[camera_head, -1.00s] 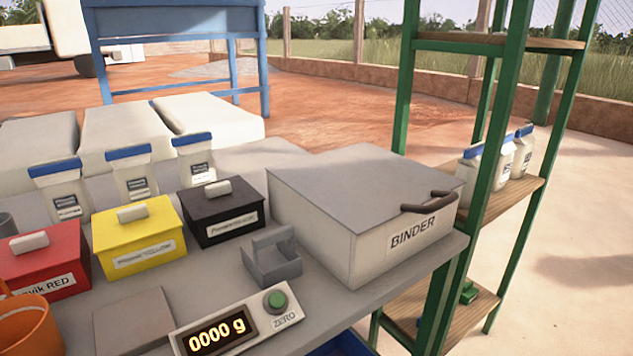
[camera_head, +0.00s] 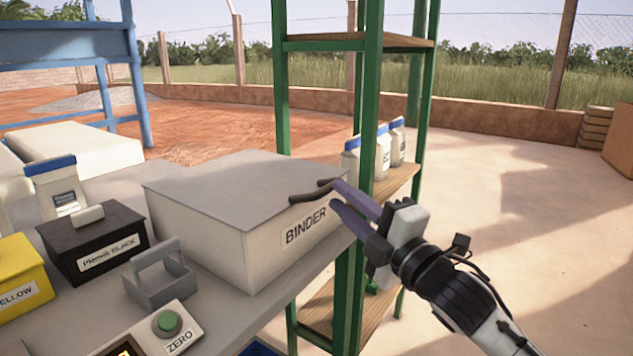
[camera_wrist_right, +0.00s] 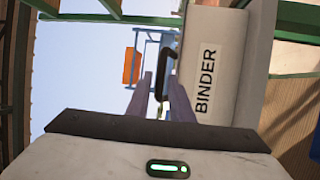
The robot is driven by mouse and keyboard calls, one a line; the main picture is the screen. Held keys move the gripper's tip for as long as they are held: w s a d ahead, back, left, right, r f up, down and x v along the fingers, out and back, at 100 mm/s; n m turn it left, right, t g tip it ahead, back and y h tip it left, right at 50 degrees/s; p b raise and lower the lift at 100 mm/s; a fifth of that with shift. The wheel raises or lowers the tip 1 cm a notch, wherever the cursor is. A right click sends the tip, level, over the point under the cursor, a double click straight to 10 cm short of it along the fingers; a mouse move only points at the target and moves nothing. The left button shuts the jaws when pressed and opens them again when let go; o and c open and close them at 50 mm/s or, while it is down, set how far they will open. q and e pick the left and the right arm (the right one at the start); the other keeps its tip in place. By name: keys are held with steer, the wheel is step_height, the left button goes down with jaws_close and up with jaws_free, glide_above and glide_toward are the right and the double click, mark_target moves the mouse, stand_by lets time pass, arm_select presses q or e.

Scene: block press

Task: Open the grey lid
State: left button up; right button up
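The grey lid (camera_head: 235,185) lies flat and shut on the pale box labelled BINDER (camera_head: 205,235). Its dark curved handle (camera_head: 308,195) sticks out at the front edge, above the label. My right gripper (camera_head: 334,193) is open, with its two purple fingers pointing at the handle from the right. In the right wrist view, the handle (camera_wrist_right: 163,75) shows at the fingertips (camera_wrist_right: 161,86), roughly in line with the gap. I cannot tell whether the fingers touch it. My left gripper is not in view.
Open floor lies to the right.

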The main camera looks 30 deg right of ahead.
steer(key=w+r, duration=0.1)
steer(key=w, duration=0.8)
steer(key=shift+r, duration=0.15)
jaws_close()
